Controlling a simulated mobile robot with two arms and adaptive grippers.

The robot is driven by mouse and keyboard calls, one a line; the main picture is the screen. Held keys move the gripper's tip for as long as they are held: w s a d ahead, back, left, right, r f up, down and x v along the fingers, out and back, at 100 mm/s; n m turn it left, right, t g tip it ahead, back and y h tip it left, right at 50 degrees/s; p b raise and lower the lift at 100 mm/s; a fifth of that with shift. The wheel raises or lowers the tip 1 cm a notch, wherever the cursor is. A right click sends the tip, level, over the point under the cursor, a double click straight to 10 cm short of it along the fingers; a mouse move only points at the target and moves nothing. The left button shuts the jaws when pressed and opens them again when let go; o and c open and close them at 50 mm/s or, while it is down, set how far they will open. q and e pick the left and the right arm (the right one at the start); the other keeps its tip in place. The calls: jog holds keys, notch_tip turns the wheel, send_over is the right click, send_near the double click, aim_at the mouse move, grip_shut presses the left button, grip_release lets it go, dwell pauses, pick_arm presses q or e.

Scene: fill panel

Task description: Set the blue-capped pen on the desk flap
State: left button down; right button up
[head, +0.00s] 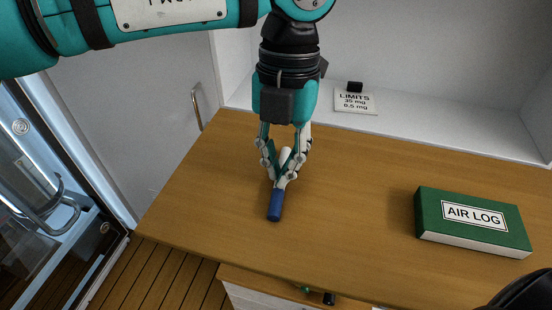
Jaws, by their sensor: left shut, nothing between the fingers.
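The blue-capped pen (275,205) is at the middle-left of the wooden desk flap (350,205), its blue cap toward the front edge and its pale body running back under my fingers. It appears to lie on the wood, but any small gap beneath it cannot be made out. My left gripper (279,181) points down right at the pen, its fingertips shut just behind the cap with nothing gripped between them. The fingers hide part of the pen's body. My right gripper does not show.
A green AIR LOG box (471,221) lies on the flap at the right. A small dark item (329,298) is below the front edge.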

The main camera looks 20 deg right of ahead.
pick_arm(q)
notch_tip(320, 180, up, 11)
jog(key=w+d, duration=0.1)
jog(key=shift+w, duration=0.3)
